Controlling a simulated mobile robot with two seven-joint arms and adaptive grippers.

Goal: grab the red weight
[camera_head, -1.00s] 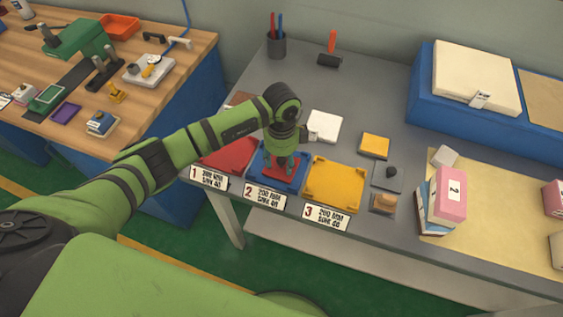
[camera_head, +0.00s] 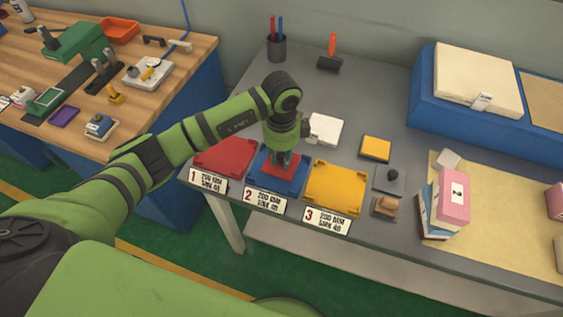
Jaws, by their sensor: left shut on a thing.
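The red weight (camera_head: 283,168) is at the blue tray (camera_head: 293,187) above label 2. My left gripper (camera_head: 283,162) points down from above and is shut on the red weight; its fingers hide part of the weight. Whether the weight touches the tray or hangs just above it is hard to tell. My right gripper is not in view.
A red tray (camera_head: 225,155) lies left of the blue one and a yellow tray (camera_head: 335,187) right of it. A white block (camera_head: 326,130) and a yellow block (camera_head: 376,148) lie behind. Pink and blue boxes (camera_head: 450,197) stand to the right on the grey table (camera_head: 400,130).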

